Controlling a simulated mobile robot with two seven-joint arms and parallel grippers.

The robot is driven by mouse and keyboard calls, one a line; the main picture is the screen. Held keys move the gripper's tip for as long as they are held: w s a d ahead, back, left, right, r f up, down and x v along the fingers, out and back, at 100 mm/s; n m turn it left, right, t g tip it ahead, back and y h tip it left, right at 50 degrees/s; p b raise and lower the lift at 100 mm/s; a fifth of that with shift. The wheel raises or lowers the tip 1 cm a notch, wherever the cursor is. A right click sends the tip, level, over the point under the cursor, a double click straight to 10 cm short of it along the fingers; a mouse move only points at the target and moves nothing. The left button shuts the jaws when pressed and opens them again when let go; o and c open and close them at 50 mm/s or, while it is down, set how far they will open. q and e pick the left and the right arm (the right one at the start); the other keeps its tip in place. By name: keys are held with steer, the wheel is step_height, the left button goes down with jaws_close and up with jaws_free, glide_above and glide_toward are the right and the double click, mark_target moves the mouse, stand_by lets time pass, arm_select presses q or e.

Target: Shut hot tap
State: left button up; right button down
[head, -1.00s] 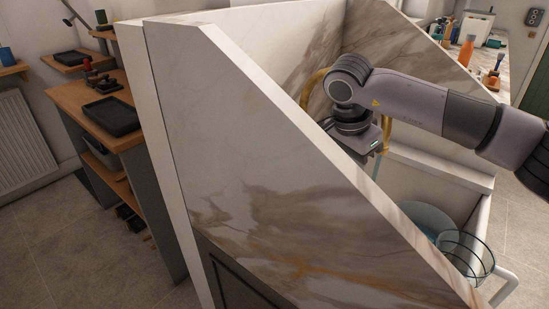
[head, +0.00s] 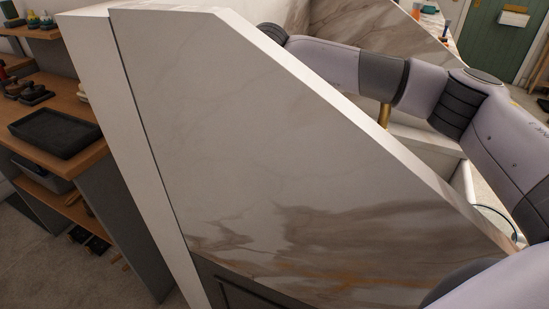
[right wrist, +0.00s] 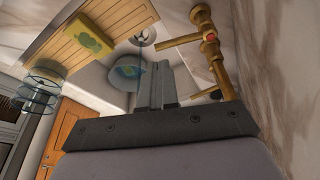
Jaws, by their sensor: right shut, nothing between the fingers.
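The brass tap (right wrist: 218,72) stands at the right in the right wrist view, beside the pale veined wall. A red spot marks one of its fittings, the hot tap (right wrist: 210,37), and brass arms stick out to the left. My right gripper (right wrist: 156,66) is shut and empty, its fingers just left of the tap and apart from it in the picture. In the head view the marble side panel hides this gripper, and only a short brass piece (head: 385,115) shows below my right arm. My left gripper is not in view.
The tall marble panel (head: 270,150) fills the middle of the head view. A shelf unit with a black tray (head: 56,130) stands at the left. The right wrist view shows a bluish bowl (right wrist: 127,72), a wooden board (right wrist: 110,22), a green sponge (right wrist: 92,40) and a wire basket (right wrist: 38,90).

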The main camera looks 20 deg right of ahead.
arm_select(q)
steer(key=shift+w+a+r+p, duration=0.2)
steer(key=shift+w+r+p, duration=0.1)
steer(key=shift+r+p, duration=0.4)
arm_select(e)
steer(key=x, duration=1)
steer(key=shift+w+a, duration=0.3)
steer(key=shift+w, duration=0.05)
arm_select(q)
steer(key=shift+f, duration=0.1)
arm_select(e)
steer(key=shift+d, duration=0.1)
steer(key=d+n+b, duration=0.1)
steer(key=d+n, duration=0.1)
steer(key=shift+w+f+n+t+b, duration=0.1)
steer(key=shift+w+n+t+b, duration=0.1)
steer(key=shift+n+t+b, duration=0.15)
steer(key=shift+w+d, duration=0.2)
steer(key=shift+d, duration=0.2)
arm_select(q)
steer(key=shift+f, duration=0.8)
